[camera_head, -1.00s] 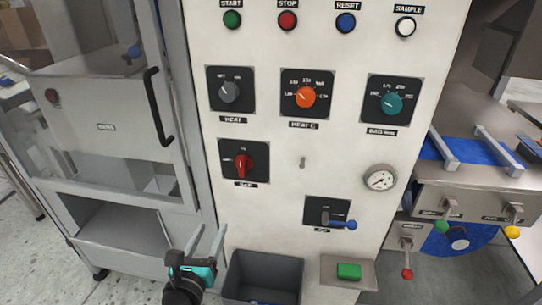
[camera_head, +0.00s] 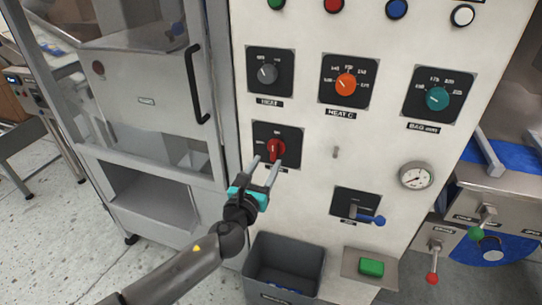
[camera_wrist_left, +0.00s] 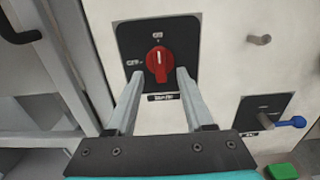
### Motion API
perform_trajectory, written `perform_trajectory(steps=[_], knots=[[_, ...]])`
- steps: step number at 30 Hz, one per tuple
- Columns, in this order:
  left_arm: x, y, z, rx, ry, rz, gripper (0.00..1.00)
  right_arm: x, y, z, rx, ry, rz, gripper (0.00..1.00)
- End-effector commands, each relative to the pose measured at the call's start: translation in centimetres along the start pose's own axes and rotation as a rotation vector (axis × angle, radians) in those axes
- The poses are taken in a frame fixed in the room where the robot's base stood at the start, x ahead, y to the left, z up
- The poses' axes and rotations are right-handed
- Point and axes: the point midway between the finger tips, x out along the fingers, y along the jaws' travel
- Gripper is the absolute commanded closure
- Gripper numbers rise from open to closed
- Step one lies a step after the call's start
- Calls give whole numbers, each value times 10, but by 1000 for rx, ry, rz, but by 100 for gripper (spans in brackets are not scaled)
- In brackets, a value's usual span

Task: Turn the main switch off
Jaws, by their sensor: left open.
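The main switch (camera_head: 276,149) is a red rotary knob on a black square plate on the white panel. In the left wrist view the red knob (camera_wrist_left: 159,63) stands upright, its white mark pointing up at the ON label, with OFF at the left. My left gripper (camera_head: 264,167) is open, its two fingers pointing at the panel just below the knob. In the left wrist view the fingers (camera_wrist_left: 156,80) stand either side of the knob's lower part; I cannot tell whether they touch it. The label under the plate is partly covered. My right gripper is not in view.
Above are the grey heat knob (camera_head: 267,74), an orange dial (camera_head: 345,85) and a teal dial (camera_head: 437,99). A small peg (camera_head: 336,152) and a blue-ended lever (camera_head: 372,219) lie to the right. A grey bin (camera_head: 285,267) stands below. A door handle (camera_head: 195,86) is left.

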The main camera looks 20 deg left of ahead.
Motion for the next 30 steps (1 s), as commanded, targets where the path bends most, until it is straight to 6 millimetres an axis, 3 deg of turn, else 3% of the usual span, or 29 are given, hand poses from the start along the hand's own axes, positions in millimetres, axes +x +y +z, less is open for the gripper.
perform_trajectory(steps=[9, 22, 30], knots=[[40, 0, -1, 0, 0, 1, 48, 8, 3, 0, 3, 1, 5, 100], [47, 0, 0, 0, 1, 0, 48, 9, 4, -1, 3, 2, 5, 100], [47, 0, 0, 0, 1, 0, 77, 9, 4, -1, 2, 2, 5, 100]])
